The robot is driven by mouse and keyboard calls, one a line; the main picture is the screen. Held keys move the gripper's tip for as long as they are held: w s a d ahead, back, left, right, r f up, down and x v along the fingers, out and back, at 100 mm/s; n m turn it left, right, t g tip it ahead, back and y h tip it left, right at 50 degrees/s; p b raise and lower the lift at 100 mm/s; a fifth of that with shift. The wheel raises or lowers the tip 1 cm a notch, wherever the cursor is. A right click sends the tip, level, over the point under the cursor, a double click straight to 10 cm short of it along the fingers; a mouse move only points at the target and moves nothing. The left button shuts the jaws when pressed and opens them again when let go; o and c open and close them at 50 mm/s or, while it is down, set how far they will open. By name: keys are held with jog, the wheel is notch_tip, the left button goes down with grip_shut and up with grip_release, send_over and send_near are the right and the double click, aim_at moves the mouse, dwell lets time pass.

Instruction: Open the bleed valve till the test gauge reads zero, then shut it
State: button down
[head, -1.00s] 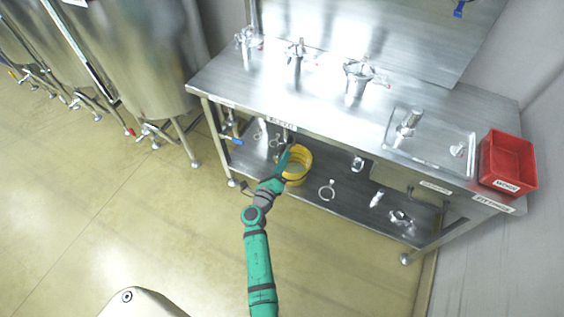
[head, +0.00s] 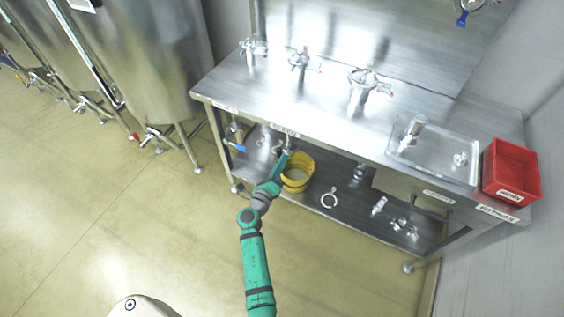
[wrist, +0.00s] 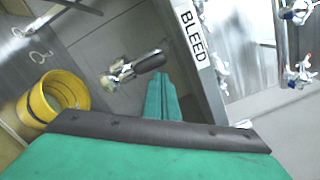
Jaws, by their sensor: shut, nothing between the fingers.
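The bleed valve (wrist: 135,68), a small metal fitting with a dark handle, hangs beneath the bench edge, close to the BLEED label (wrist: 193,33) in the wrist view. Contact with the handle cannot be told. In the head view my gripper (head: 283,158) is just below the label. No test gauge dial is readable in these views.
A clamp ring (head: 329,198) and loose fittings lie farther right. Metal fittings, a sink tray and a red bin (head: 510,172) are on the bench top. The floor in front is clear.

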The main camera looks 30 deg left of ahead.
jog(key=s+d+f+m+g, duration=0.2)
jog(key=s+d+f+m, duration=0.2)
jog(key=s+d+m, duration=0.8)
jog(key=s+d+f+m+g, duration=0.3)
jog(key=s+d+m, duration=0.6)
jog(key=s, duration=0.5)
jog(key=s+d+r+m, duration=0.3)
jog(key=r+m, duration=0.3)
jog(key=m, duration=0.3)
jog(key=s+d+r+m+t+h, duration=0.1)
jog(key=s+d+r+m, duration=0.3)
jog(key=m, duration=0.5)
jog(key=s+d+r+m+t+h, duration=0.1)
jog(key=s+d+r+m, duration=0.3)
jog(key=s+r+m, duration=0.3)
jog(key=r+m, duration=0.1)
jog(key=m, duration=0.1)
jog(key=shift+m, duration=0.4)
